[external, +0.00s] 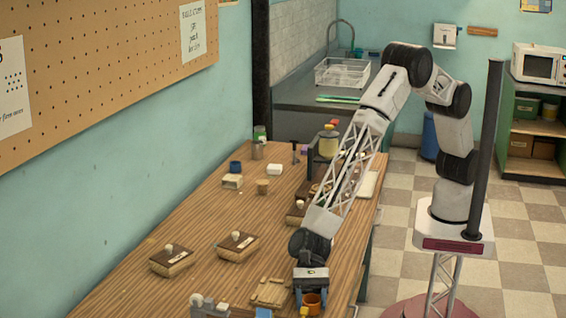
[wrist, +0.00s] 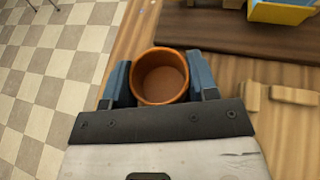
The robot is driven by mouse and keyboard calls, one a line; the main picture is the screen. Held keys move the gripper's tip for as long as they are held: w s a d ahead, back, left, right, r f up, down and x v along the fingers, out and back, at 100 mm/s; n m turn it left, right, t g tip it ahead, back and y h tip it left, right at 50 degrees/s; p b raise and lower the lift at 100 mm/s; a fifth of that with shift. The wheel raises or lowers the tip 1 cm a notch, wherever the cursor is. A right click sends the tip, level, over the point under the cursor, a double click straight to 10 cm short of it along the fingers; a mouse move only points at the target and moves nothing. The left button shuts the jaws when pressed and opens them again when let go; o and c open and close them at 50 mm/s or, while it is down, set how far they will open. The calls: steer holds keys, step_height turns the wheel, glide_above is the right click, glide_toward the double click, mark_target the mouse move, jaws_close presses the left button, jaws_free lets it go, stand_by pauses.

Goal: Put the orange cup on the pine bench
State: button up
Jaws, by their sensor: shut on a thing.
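The orange cup (external: 311,303) is at the near end of the long wooden bench (external: 215,215), close to its right edge. My gripper (external: 311,293) points down and is shut on the cup. In the wrist view the cup (wrist: 160,77) is upright with its round mouth open, and it looks empty. One blue-grey finger of the gripper (wrist: 162,82) is on each side of it. I cannot tell whether the cup's base touches the surface under it. A small pale wooden piece (external: 270,291) lies just left of my gripper; I cannot tell whether it or the long bench is the pine bench.
A dark brown board (wrist: 240,38) and a yellow-and-blue object (wrist: 283,12) are ahead of the cup. Brown blocks with white knobs (external: 172,260) (external: 237,246) stand on the bench. Small containers (external: 235,167) stand farther back. The tiled floor (wrist: 55,70) shows beyond the bench edge.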

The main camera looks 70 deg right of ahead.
steer(key=shift+f, duration=0.15)
steer(key=o, duration=0.9)
steer(key=shift+v, duration=6.05)
